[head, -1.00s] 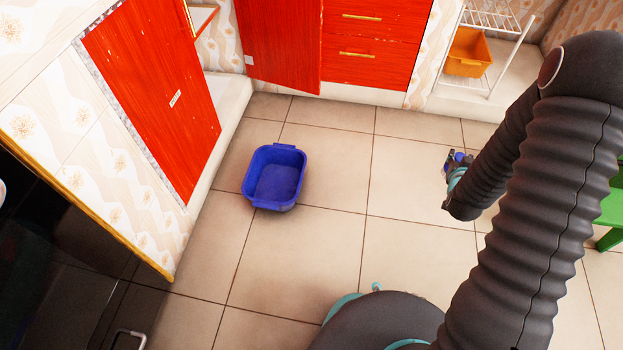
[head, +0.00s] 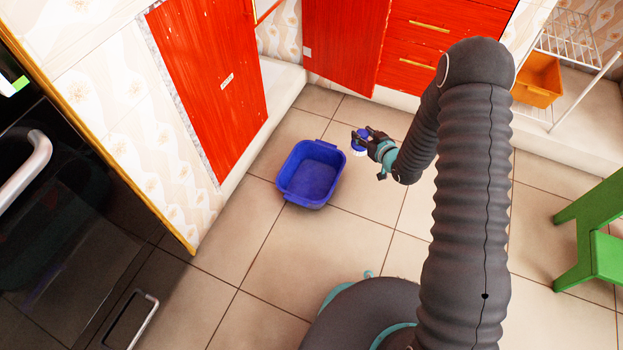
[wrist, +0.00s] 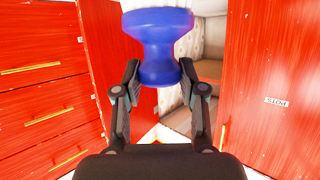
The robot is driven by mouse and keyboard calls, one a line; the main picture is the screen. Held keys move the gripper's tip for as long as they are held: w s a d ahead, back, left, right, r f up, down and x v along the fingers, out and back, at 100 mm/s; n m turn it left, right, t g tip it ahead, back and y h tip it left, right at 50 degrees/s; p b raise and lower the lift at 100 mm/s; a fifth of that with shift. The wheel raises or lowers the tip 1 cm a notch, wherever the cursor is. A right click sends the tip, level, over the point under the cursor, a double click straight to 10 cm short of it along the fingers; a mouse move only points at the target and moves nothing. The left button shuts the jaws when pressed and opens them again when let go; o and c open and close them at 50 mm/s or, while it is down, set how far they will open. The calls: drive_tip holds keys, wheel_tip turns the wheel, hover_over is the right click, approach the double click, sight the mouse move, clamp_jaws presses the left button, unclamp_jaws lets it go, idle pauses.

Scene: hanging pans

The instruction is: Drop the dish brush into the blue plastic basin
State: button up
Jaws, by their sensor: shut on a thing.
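The blue plastic basin (head: 311,174) stands empty on the tiled floor, left of my gripper in the head view. My gripper (head: 362,141) is shut on the dish brush (head: 359,150), a short piece with a blue top and white lower part.
Red cabinets (head: 210,85) line the wall behind and left of the basin. A dark appliance (head: 60,200) is at the left. A green stool (head: 600,235) and a rack with an orange bin (head: 538,80) stand at the right. Floor around the basin is clear.

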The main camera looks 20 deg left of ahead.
drive_tip(key=s+a+f+n+g+y, duration=0.2)
drive_tip(key=s+a+f+n+g, duration=0.1)
drive_tip(key=a, duration=0.3)
drive_tip(key=s+a+f+n+g+y, duration=0.1)
drive_tip(key=s+a+f+n+g, duration=0.2)
drive_tip(key=a, duration=0.4)
wheel_tip(320, 180, down, 6)
drive_tip(key=b, duration=0.2)
drive_tip(key=shift+y, duration=0.3)
drive_tip(key=shift+s+d+f, duration=0.1)
drive_tip(key=o, duration=1.2)
drive_tip(key=shift+o, duration=0.2)
drive_tip(key=shift+d, duration=0.1)
drive_tip(key=v, duration=1.1)
drive_tip(key=shift+s+d+r, duration=0.25)
drive_tip(key=shift+d, duration=0.05)
